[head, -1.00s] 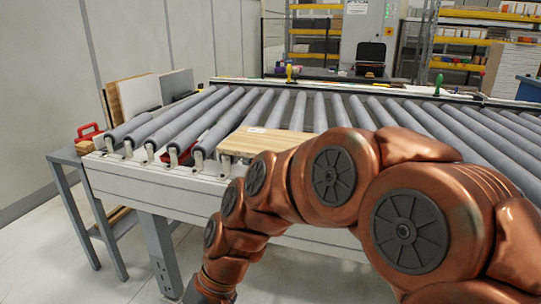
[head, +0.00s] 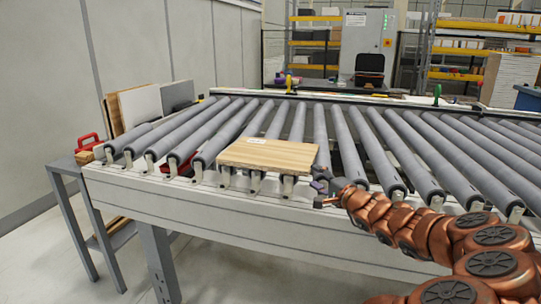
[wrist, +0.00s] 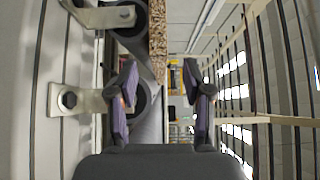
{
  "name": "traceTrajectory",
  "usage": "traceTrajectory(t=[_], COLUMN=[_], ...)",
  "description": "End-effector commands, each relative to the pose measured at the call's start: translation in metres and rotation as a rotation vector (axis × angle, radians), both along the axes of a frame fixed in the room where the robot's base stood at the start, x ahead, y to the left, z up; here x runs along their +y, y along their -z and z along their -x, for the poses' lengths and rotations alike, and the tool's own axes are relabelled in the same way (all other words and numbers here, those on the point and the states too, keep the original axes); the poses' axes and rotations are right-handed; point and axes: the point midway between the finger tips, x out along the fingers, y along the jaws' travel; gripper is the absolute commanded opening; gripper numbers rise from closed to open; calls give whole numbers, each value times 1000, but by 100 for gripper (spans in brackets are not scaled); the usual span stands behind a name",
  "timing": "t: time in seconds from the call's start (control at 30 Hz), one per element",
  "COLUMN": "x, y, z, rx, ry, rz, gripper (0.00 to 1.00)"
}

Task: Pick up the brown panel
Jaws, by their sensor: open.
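The brown panel (head: 268,156) lies flat on the rollers near the conveyor's front edge, with a small white label at its far side. My gripper (head: 322,192) is just to the right of the panel's near right corner, at about roller height. In the wrist view the panel's speckled edge (wrist: 158,42) runs down toward the gap between the two purple-padded fingers. My gripper (wrist: 161,98) is open there, with a finger on either side of the line of that edge. I cannot tell how far the fingertips are from the panel.
The roller conveyor (head: 425,155) extends right, its rollers bare there. Roller brackets (wrist: 70,100) sit close to one finger in the wrist view. Boards (head: 140,105) and a red toolbox (head: 88,142) stand on a side table at left. A control cabinet (head: 367,50) stands behind.

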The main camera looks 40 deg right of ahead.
Motion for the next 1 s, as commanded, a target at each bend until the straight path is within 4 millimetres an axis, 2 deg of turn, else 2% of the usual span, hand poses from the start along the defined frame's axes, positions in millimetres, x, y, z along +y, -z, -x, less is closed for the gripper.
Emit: traceTrajectory(t=[0.13, 0.57, 0.9, 1.0], x=[-13, -16, -20, -20], y=[5, 4, 3, 2], z=[4, -26, -65, -71], rx=[0, 1, 2, 1], ry=[31, 28, 26, 26], rz=[-14, -12, -12, -13], gripper=[50, 50, 50, 50])
